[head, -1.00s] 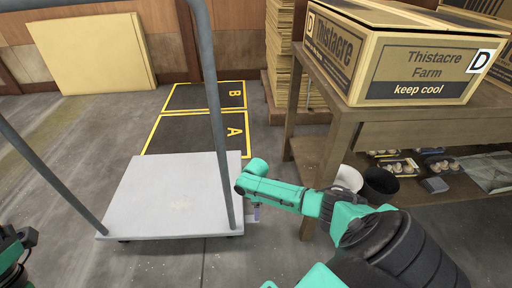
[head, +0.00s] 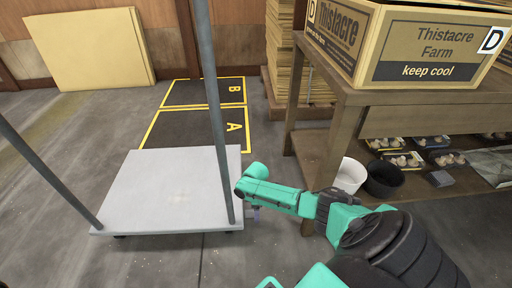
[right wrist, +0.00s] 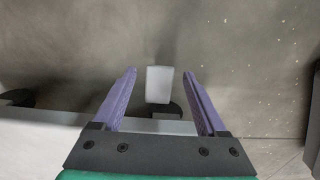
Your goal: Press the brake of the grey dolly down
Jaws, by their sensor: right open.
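The grey dolly (head: 172,192) stands on the floor at the left in the head view, with its flat deck and upright tube handle. In the right wrist view a small light-grey pedal, apparently its brake (right wrist: 160,85), sticks out past the deck edge (right wrist: 40,140). My right gripper (right wrist: 161,80) is open, its two purple fingers on either side of the pedal with gaps. I cannot tell its height over the pedal. In the head view my right gripper (head: 253,214) is small beside the deck's right edge, and the brake is not clear there. My left gripper is out of view.
A wooden table (head: 345,98) with a Thistacre Farm box (head: 430,45) stands at the right. A white bin (head: 350,176), a black bin (head: 384,180) and mushroom trays (head: 403,160) are on its lower shelf. Floor areas A and B (head: 195,128) lie clear behind the dolly.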

